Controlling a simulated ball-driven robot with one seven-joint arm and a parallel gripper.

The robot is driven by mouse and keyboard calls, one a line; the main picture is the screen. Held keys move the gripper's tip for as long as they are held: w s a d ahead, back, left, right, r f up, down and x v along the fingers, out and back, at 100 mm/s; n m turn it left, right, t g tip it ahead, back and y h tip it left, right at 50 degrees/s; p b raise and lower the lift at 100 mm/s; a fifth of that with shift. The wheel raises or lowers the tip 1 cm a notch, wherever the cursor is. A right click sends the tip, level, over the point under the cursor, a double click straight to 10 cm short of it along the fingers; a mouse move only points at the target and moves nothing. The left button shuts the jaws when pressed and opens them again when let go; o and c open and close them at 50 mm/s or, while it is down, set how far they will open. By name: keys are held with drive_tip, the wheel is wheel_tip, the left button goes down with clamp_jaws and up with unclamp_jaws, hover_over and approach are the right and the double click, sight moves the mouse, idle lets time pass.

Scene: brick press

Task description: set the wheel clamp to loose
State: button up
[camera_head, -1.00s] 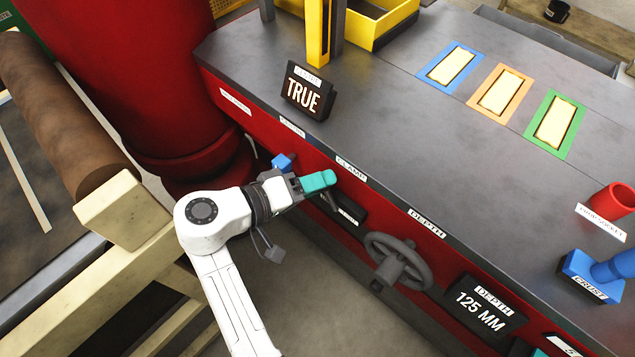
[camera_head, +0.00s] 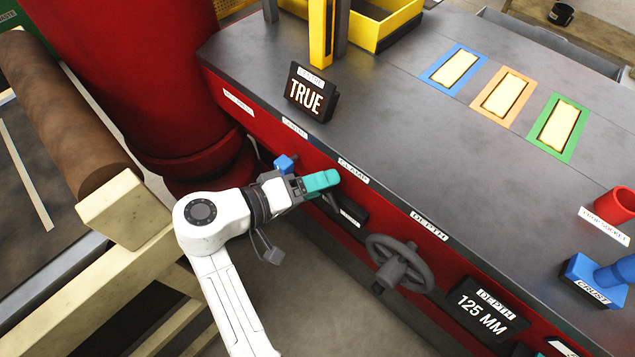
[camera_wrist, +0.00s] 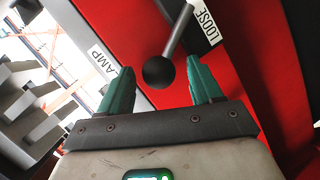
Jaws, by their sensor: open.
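The clamp lever shows in the wrist view as a metal rod ending in a black ball knob (camera_wrist: 159,72). In the head view my gripper (camera_head: 322,182) is at the bench's red front, just below the CLAMP label (camera_head: 353,172), and hides the lever. The grey handwheel (camera_head: 400,262) is to its right.
A depth display (camera_head: 485,308) reads 125 MM, right of the handwheel. A sign reading TRUE (camera_head: 310,92) stands on the bench top. A blue knob (camera_head: 285,162) is close to my gripper on its left. A wooden frame (camera_head: 125,210) flanks my arm.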

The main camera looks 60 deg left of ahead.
drive_tip(key=b+v, duration=0.1)
drive_tip(key=v, duration=0.9)
drive_tip(key=shift+s, duration=0.15)
